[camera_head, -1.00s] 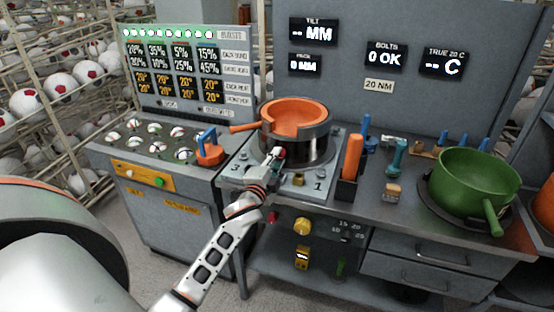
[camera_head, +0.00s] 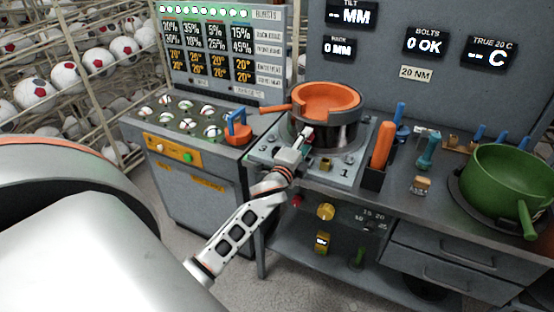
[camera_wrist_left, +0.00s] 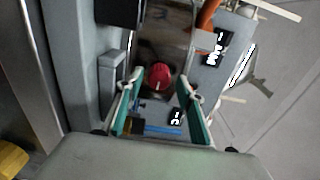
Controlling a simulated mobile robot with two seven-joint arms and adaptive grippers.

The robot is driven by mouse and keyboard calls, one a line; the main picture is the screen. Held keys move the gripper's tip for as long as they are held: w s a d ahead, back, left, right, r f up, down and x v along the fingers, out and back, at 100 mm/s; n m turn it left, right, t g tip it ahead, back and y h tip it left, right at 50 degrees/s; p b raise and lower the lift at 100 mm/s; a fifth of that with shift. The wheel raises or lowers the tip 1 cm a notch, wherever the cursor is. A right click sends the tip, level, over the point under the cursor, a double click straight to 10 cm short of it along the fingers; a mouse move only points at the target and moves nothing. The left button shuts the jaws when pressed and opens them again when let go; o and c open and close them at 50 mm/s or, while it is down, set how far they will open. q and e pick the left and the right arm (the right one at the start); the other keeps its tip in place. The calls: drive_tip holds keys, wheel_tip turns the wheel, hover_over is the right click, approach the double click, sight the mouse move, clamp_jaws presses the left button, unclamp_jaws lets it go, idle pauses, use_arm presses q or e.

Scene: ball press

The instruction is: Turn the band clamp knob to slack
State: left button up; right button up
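A red knob (camera_wrist_left: 158,76) shows in the left wrist view, taken to be the band clamp knob. It lies between the two teal fingers of my left gripper (camera_wrist_left: 159,84), which stand apart with visible gaps on both sides of it. In the head view the same gripper (camera_head: 304,142) is at the near side of the press, close against the dark band (camera_head: 345,134) below the orange pan (camera_head: 328,97). A small red spot shows at its tips; the rest of the knob is hidden there. My right gripper is not in view.
An orange-handled tool (camera_head: 382,146) stands in a holder right of the press. A green pot (camera_head: 510,180) sits further right. A blue-handled orange piece (camera_head: 238,132) lies left. A yellow knob (camera_head: 326,211) is on the front panel below. Ball racks fill the left background.

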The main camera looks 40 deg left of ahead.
use_arm(q)
drive_tip(key=m, duration=0.2)
drive_tip(key=m+b, duration=0.1)
drive_tip(key=m, duration=0.1)
drive_tip(key=shift+a+f, duration=0.15)
drive_tip(key=shift+f, duration=0.15)
drive_tip(key=m+b, duration=0.1)
drive_tip(key=m, duration=0.2)
drive_tip(key=shift+m+b, duration=0.4)
drive_tip(key=m+b, duration=0.1)
drive_tip(key=m, duration=0.2)
drive_tip(key=m+b, duration=0.1)
drive_tip(key=m, duration=0.1)
drive_tip(key=shift+m+b, duration=0.3)
drive_tip(key=shift+m, duration=0.1)
drive_tip(key=shift+s+d+m+b, duration=0.25)
drive_tip(key=shift+s+m, duration=0.2)
drive_tip(key=shift+m, duration=0.55)
drive_tip(key=s+d+f+n+g, duration=0.2)
drive_tip(key=s+f+n, duration=0.6)
drive_tip(key=s, duration=0.4)
drive_tip(key=s+d+f+n+g, duration=0.3)
drive_tip(key=s+f+n+g, duration=0.2)
drive_tip(key=s+f+n, duration=0.3)
drive_tip(key=s+n, duration=0.2)
drive_tip(key=s, duration=0.2)
drive_tip(key=shift+s+d+f+y, duration=0.25)
drive_tip(key=shift+f+y, duration=0.05)
drive_tip(key=shift+f, duration=0.05)
